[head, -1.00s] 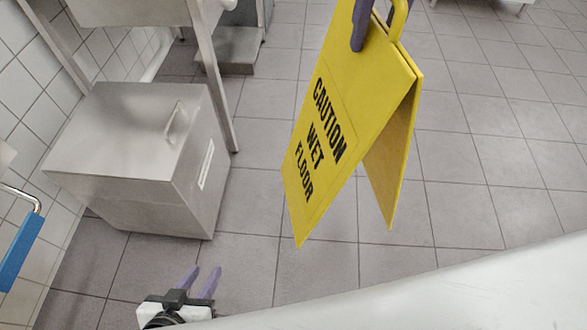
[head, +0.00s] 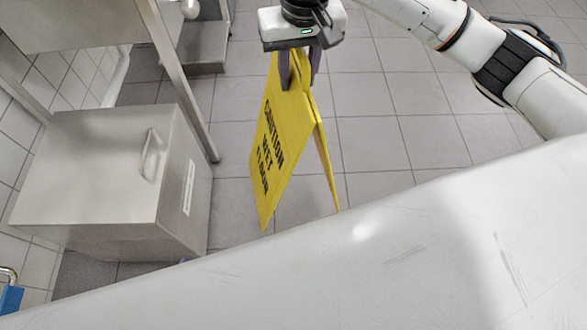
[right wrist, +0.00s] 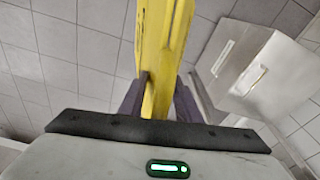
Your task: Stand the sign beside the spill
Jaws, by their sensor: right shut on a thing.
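The yellow caution wet floor sign (head: 287,115) hangs from my right gripper (head: 300,78) in the middle of the head view, its two panels spread apart at the bottom. The gripper's purple fingers are shut on its top. In the right wrist view the sign (right wrist: 165,50) runs up between the fingers (right wrist: 158,95). I cannot tell whether its lower edges touch the floor. No spill shows in either view. My left gripper is not clearly in view.
A steel bin with a handled lid (head: 95,165) stands on the left, near a steel table leg (head: 180,80) and a tiled wall. A blue-handled item (head: 11,299) shows at the lower left. Tiled floor (head: 400,90) is clear to the right of the sign.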

